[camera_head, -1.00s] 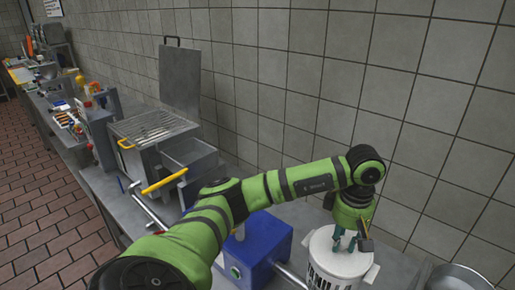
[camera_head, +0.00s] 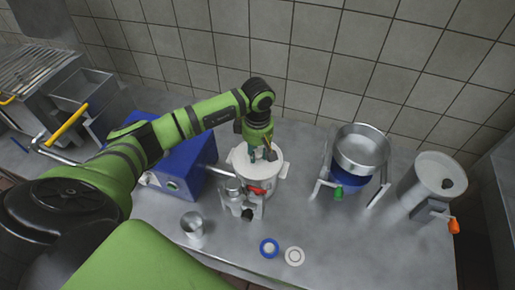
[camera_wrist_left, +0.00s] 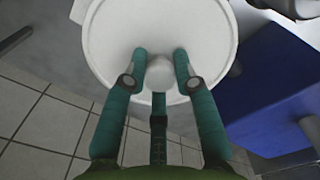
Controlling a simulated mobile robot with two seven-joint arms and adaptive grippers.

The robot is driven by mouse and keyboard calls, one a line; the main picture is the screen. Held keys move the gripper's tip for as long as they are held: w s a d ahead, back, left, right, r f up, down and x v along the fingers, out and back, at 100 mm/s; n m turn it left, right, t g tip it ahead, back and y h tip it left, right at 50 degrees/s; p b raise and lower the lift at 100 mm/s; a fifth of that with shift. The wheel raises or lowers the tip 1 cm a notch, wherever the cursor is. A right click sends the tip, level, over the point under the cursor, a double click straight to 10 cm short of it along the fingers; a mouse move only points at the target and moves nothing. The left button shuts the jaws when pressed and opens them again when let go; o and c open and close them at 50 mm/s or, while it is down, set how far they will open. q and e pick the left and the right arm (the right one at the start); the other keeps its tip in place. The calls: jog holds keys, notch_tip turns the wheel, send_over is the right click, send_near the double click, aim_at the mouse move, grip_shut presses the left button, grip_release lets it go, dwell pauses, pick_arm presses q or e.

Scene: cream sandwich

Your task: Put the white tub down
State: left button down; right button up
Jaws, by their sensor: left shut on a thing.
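The white tub (camera_head: 240,158) has a flat white lid and stands near the middle of the head view, behind a small silver device. Its lower part is hidden, so I cannot tell whether it touches the counter. My left gripper (camera_head: 266,153) comes down from above and is shut at the top of the tub's lid. My right gripper is not in view.
On the steel counter (camera_head: 330,240), a blue machine (camera_head: 185,168) stands left of the tub and a silver device (camera_head: 240,197) in front. A steel bowl on a stand (camera_head: 362,150) and a grey cylinder (camera_head: 435,175) stand right. A metal cup (camera_head: 192,224) stands in front.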

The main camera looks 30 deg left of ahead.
pick_arm(q)
jog(key=shift+f, duration=0.1)
jog(key=c, duration=1.4)
grip_release()
jog(key=shift+f, duration=0.1)
jog(key=o, duration=0.4)
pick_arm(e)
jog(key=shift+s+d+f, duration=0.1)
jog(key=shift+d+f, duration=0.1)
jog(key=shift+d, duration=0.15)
pick_arm(q)
jog(key=shift+r, duration=0.2)
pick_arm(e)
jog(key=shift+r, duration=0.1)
